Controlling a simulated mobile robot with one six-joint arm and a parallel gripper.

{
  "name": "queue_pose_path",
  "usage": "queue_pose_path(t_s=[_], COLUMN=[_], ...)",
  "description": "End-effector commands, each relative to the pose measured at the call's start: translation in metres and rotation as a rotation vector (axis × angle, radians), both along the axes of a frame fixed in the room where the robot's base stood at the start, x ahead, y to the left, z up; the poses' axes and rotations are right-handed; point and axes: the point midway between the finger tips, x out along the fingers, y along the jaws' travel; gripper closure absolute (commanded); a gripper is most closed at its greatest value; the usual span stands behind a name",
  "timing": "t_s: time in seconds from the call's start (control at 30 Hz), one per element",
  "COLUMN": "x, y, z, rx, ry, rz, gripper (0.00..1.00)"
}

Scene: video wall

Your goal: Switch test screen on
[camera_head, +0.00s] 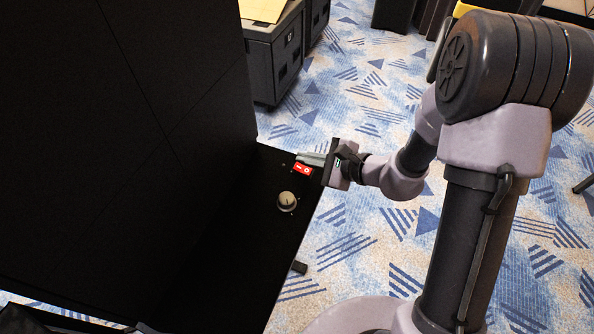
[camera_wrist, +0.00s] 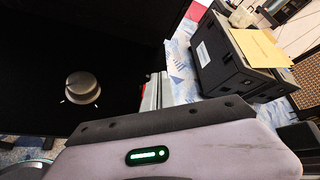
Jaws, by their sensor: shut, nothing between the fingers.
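A red rocker switch (camera_head: 303,169) with white marks sits on the black side panel (camera_head: 262,230) of the video wall. My gripper (camera_head: 302,158) is shut and empty, with its fingertips right at the upper edge of the switch; I cannot tell whether they touch it. In the wrist view, the grey fingers (camera_wrist: 150,95) show just above the wrist housing, and the switch is not clearly visible there. A round metallic knob (camera_head: 287,201) is on the same panel, below the switch; it also shows in the wrist view (camera_wrist: 82,88). The large dark screen wall (camera_head: 120,120) fills the left.
A dark cabinet (camera_head: 275,60) with a yellow folder on top (camera_head: 262,10) stands behind the panel; it also shows in the wrist view (camera_wrist: 225,60). Blue-patterned carpet (camera_head: 350,235) is open to the right of the panel.

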Motion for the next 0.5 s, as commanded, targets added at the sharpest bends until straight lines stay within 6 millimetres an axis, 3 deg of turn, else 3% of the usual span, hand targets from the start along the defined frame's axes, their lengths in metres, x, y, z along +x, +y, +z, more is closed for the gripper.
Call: queue_pose_path(t_s=[0.1, 0.5], x=[0.0009, 0.0014], y=[0.0031, 0.0045], z=[-0.0127, -0.0134], rx=[0.0, 0.0], ry=[0.0, -0.001], rz=[0.002, 0.001], gripper=[1.0, 1.0])
